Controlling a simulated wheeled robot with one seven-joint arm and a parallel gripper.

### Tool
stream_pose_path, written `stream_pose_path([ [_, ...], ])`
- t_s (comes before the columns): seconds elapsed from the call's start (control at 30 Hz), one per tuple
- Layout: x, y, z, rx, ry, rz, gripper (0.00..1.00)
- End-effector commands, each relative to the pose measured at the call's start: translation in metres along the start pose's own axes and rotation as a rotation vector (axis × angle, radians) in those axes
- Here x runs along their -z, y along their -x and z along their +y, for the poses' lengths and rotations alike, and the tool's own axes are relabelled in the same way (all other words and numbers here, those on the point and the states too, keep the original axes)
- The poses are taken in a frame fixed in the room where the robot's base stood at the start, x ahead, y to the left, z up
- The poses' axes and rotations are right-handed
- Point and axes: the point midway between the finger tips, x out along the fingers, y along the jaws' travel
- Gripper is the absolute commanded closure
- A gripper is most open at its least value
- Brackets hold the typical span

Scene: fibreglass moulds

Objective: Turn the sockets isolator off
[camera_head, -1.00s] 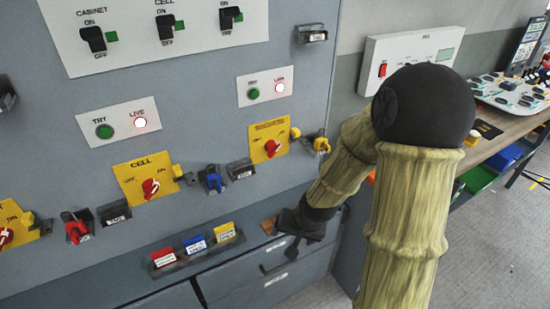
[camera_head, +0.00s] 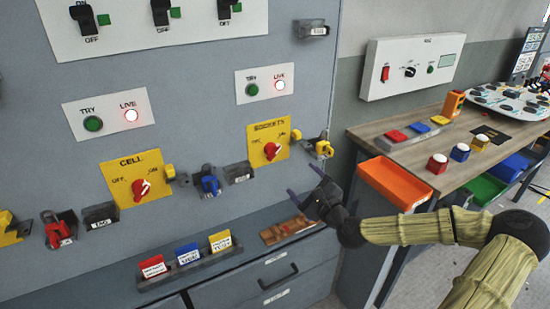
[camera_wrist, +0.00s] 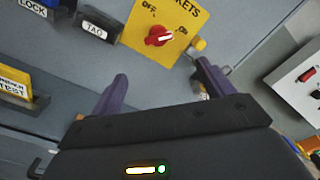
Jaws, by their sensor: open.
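The sockets isolator is a red rotary knob (camera_head: 271,151) on a yellow plate (camera_head: 258,133) marked SOCKETS, right of the cell isolator. In the wrist view the knob (camera_wrist: 158,36) sits on the plate between OFF and ON labels, its white mark pointing toward ON. My gripper (camera_head: 305,196) is open and empty, below and right of the plate, apart from it. Its purple fingers (camera_wrist: 160,90) are spread in the wrist view, with the knob beyond them. Above, a LIVE lamp (camera_head: 279,85) glows.
The cell isolator (camera_head: 140,189) and blue padlock (camera_head: 209,182) are to the left. Red, blue and yellow tags (camera_head: 187,253) stand on a ledge below, beside a small brown tray (camera_head: 284,232). A workbench (camera_head: 440,160) with an orange bin (camera_head: 394,182) stands at right.

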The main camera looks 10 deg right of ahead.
Motion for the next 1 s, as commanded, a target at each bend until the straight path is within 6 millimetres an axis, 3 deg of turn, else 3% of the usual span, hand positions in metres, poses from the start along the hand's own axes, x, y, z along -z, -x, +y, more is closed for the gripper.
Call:
stream_pose_path([
  [0.27,-0.001,-0.002,0.001,-0.005,0.004,0.000,0.19],
  [0.43,-0.001,-0.014,0.002,-0.007,0.006,-0.001,0.19],
  [1.0,-0.002,-0.110,0.003,-0.008,0.005,0.000,0.19],
])
